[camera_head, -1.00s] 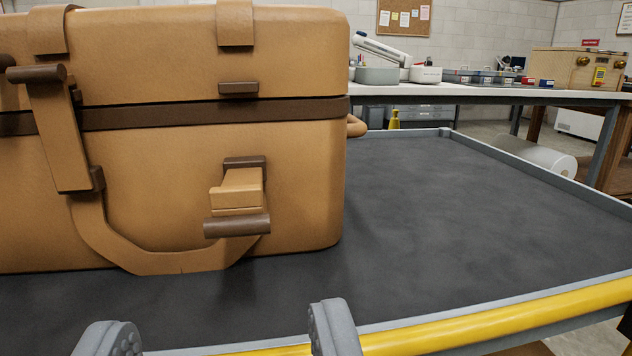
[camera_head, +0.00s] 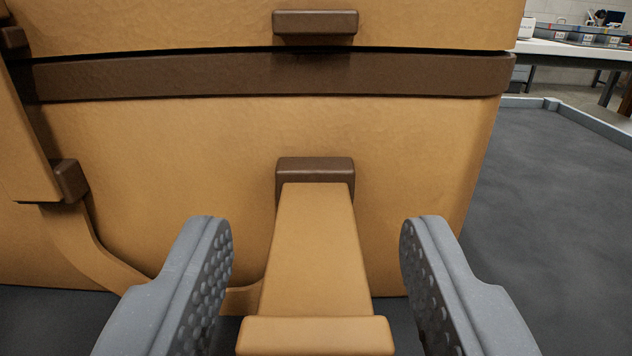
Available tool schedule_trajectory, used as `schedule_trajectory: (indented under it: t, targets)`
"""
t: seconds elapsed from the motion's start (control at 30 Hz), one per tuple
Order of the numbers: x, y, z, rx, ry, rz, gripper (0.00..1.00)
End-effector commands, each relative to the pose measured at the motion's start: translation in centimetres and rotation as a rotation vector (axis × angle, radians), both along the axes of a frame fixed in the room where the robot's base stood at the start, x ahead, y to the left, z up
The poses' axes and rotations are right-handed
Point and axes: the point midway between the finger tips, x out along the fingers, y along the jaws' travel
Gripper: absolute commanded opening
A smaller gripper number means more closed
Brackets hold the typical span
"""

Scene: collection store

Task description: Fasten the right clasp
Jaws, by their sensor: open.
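A tan case (camera_head: 180,150) with a dark brown band (camera_head: 250,75) fills most of the view. The right clasp (camera_head: 315,240) is a tan flap hinged at a brown block (camera_head: 315,168) on the lower front. It hangs open, sticking out toward me, its end bar (camera_head: 315,335) nearest. A brown catch (camera_head: 315,22) sits above the band, apart from the flap. My gripper (camera_head: 315,250) is open, one finger on each side of the flap, with gaps on both sides. At the left edge, part of the left clasp (camera_head: 25,135) stands upright against the case.
The case stands on a dark tray-like surface (camera_head: 560,190) with a grey raised rim (camera_head: 590,120). That surface is clear to the right. A tan handle (camera_head: 110,255) hangs low at the left. A white bench (camera_head: 570,48) with boxes stands behind.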

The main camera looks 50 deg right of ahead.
Motion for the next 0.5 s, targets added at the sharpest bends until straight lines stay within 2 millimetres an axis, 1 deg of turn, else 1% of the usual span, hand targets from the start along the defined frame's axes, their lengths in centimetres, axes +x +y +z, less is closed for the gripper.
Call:
schedule_trajectory:
  t: [0.03, 0.2, 0.5]
  targets:
    - [0.31, -0.40, -0.01, -0.001, -0.002, 0.000, 0.45]
    - [0.89, -1.10, -0.01, -0.001, -0.002, 0.000, 0.45]
    - [1.11, -1.28, 0.00, -0.001, -0.001, 0.001, 0.45]
